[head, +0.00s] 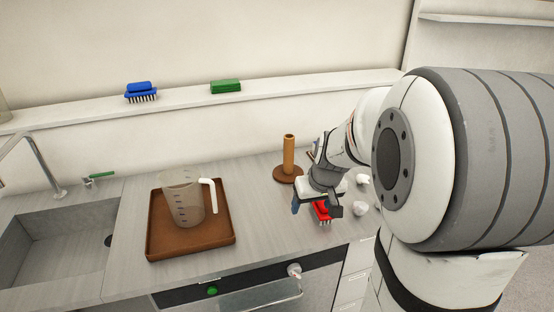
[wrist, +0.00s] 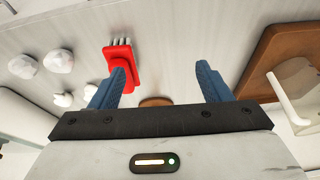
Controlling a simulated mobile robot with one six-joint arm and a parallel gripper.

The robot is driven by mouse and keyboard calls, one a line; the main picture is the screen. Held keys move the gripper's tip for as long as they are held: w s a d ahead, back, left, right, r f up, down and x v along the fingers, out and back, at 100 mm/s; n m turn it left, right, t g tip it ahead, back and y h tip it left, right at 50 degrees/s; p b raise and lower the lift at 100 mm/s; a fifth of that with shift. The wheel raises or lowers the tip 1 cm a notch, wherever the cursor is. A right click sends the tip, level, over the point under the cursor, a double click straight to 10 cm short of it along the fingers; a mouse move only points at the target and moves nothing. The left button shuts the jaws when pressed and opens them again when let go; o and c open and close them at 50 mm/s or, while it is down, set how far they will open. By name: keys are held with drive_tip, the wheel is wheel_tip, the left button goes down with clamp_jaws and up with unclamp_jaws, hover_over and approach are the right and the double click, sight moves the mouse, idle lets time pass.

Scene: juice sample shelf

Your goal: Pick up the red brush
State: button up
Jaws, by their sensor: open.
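The red brush (head: 321,211) lies on the counter, partly hidden under my gripper in the head view. In the wrist view the red brush (wrist: 119,62) shows its red body and pale bristles pointing to the top. It sits just beyond the left fingertip and is partly covered by that finger. My gripper (wrist: 163,82) is open with its two blue fingers wide apart, and nothing is between them but counter and part of a brown round base. In the head view my gripper (head: 316,207) hangs above the brush; I cannot tell whether it touches it.
A brown tray (head: 153,245) holds a clear jug (head: 183,203) to the left. A wooden post on a round base (head: 288,157) stands behind the brush. White lumps (head: 360,209) lie right of it. A blue brush (head: 140,92) and green sponge (head: 226,87) sit on the ledge.

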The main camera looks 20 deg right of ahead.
drive_tip(key=p, duration=0.1)
hover_over(322, 202)
drive_tip(key=s, duration=0.2)
drive_tip(key=shift+w+d+f, duration=0.15)
drive_tip(key=shift+d+f, duration=0.05)
drive_tip(key=shift+f, duration=0.35)
drive_tip(key=shift+w+d+f, duration=0.1)
drive_tip(key=shift+d+f, duration=0.1)
drive_tip(key=shift+f, duration=0.3)
drive_tip(key=shift+w+d+f, duration=0.1)
drive_tip(key=shift+w+f, duration=0.05)
drive_tip(key=shift+f, duration=0.15)
drive_tip(key=shift+w+p+x, duration=0.15)
drive_tip(key=shift+p+x, duration=0.3)
drive_tip(key=shift+x, duration=1.35)
drive_tip(key=shift+w+p+x, duration=0.15)
drive_tip(key=shift+p+x, duration=0.25)
drive_tip(key=shift+x, duration=1.35)
drive_tip(key=shift+r, duration=0.1)
drive_tip(key=shift+t, duration=0.3)
drive_tip(key=c, duration=1.1)
drive_tip(key=shift+r, duration=0.1)
